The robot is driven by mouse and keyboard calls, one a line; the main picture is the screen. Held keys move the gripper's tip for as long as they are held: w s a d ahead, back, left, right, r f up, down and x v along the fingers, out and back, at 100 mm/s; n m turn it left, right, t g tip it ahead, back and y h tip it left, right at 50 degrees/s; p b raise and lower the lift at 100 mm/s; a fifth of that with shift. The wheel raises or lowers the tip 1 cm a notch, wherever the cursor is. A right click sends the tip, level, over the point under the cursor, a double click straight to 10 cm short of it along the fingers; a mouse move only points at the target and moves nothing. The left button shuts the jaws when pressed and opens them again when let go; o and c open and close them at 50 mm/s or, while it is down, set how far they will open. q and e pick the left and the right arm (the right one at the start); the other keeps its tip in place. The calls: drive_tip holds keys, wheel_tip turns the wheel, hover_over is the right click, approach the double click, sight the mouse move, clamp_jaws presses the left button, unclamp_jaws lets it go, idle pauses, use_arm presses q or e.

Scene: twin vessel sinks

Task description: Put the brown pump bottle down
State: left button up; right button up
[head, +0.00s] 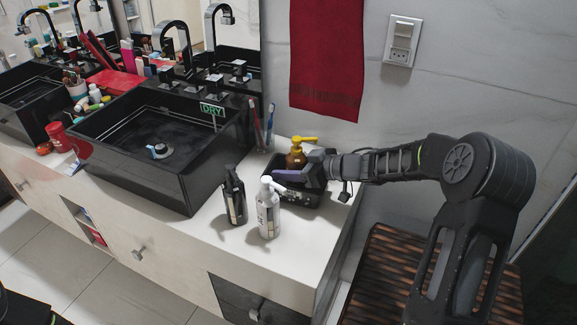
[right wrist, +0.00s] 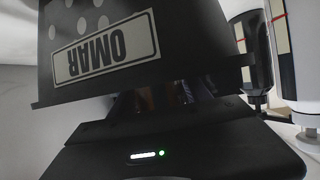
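The brown pump bottle (head: 297,156), amber with a yellow pump head, is upright at the right end of the white counter, at the black box (head: 312,197). My right gripper (head: 303,172) is level at the bottle's lower body, with a finger across its front. Whether the fingers press on it, and whether its base touches anything, is hidden. In the right wrist view the black box (right wrist: 170,75), labelled OMAR, covers most of the fingers. My left gripper is not in view.
A black pump bottle (head: 234,196) and a white pump bottle (head: 268,208) stand just left of the box. A black vessel sink (head: 190,185) is further left. Toothbrushes (head: 270,125) stand behind. Bare counter (head: 205,232) lies in front of the sink.

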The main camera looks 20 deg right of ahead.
drive_tip(key=shift+r, duration=0.15)
drive_tip(key=shift+s+d+r, duration=0.15)
drive_tip(key=shift+s+d, duration=0.05)
drive_tip(key=v, duration=1.1)
drive_tip(key=shift+s+p, duration=0.2)
drive_tip(key=shift+p, duration=0.25)
drive_tip(key=shift+d, duration=0.1)
